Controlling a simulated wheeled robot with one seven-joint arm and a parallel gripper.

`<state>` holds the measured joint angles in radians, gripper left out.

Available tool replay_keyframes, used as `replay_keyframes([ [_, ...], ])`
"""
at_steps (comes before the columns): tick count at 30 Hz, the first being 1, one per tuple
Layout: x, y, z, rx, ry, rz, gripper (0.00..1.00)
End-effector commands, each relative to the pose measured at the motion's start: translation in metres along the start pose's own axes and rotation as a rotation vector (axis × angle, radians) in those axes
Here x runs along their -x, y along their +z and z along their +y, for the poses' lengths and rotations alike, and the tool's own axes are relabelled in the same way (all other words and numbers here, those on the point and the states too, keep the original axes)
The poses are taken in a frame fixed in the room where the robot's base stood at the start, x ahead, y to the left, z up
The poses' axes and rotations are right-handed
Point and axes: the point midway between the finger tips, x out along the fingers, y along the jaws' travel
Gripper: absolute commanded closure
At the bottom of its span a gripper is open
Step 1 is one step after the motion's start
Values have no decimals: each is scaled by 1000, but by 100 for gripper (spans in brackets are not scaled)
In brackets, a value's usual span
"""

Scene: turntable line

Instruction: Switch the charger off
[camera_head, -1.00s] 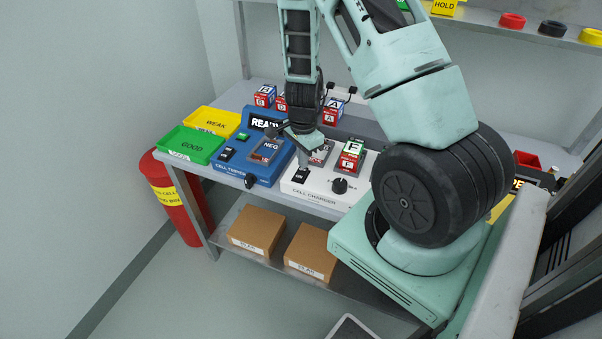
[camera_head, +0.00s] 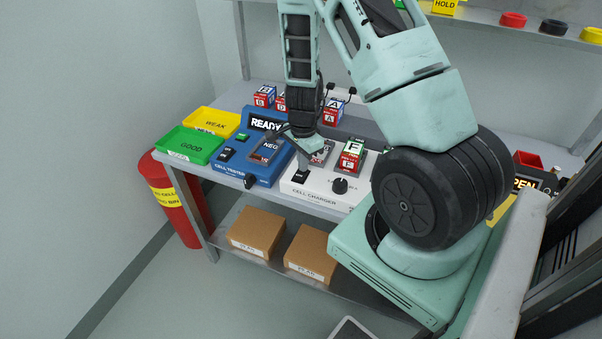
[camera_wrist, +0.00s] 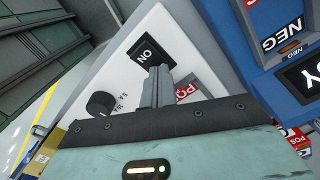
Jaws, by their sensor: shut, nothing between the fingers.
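The white cell charger (camera_head: 320,189) stands on the bench, right of the blue cell tester. Its black rocker switch (camera_head: 300,176) is at the front left, and the wrist view shows the switch (camera_wrist: 147,52) marked ON. My gripper (camera_head: 304,160) is shut and empty, pointing down over the switch. In the wrist view the shut fingertips (camera_wrist: 158,70) overlap the switch's near edge; whether they touch it I cannot tell. The charger's black knob (camera_head: 340,186) also shows in the wrist view (camera_wrist: 100,103).
Green GOOD (camera_head: 190,146) and yellow WEAK (camera_head: 212,121) trays lie further left. Several cells (camera_head: 265,97) stand behind.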

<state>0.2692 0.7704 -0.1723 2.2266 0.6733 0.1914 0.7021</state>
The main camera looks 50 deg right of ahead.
Motion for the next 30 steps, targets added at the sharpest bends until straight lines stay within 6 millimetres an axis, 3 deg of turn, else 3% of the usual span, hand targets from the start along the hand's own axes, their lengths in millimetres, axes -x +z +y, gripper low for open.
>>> replay_keyframes([
  [30,70,1,0,1,2,-1,100],
])
